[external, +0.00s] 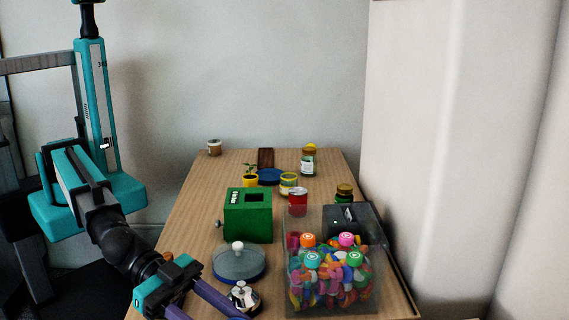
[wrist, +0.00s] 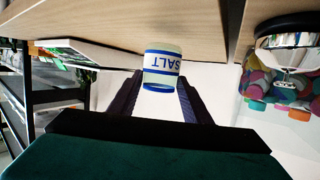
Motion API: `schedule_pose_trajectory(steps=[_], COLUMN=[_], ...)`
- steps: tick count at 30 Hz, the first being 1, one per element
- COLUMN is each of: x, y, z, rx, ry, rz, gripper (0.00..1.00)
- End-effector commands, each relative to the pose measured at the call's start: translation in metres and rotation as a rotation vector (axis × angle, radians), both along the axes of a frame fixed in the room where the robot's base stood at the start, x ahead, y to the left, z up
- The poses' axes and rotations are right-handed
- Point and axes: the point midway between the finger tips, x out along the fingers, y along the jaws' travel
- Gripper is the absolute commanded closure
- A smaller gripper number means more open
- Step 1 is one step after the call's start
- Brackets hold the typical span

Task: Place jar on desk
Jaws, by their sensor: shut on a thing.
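A white and blue jar (wrist: 162,52) labelled SALT is between the two dark fingers of my gripper (wrist: 161,84) in the wrist view. Its lettering appears upside down there. My gripper is shut on it. In the external view, my arm reaches down to the bottom edge of the picture at the near left of the wooden desk (external: 195,205). The fingertips and the held jar are cut off from that view. The desk also shows along the top of the wrist view (wrist: 110,20).
A clear box (external: 365,285) of colourful pieces stands at the desk's near right, with a shiny metal object (external: 243,297) left of it. Behind are a lidded dish (external: 238,262), a green box (external: 248,222), a red can (external: 298,201) and several jars. The left strip is bare.

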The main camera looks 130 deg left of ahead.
Motion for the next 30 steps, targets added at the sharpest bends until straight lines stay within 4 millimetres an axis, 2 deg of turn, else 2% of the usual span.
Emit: schedule_pose_trajectory(steps=[7,23,24,27,30], x=[0.000,0.000,0.000,0.000,0.000], y=[0.000,0.000,0.000,0.000,0.000], z=[-0.023,-0.028,-0.028,-0.027,-0.027], rx=[-0.001,-0.001,-0.001,-0.001,-0.001], ry=[0.001,-0.001,0.000,0.000,0.000], rz=[-0.001,-0.001,-0.001,-0.001,-0.001], gripper=[0.82,0.82,0.54,0.37,0.37])
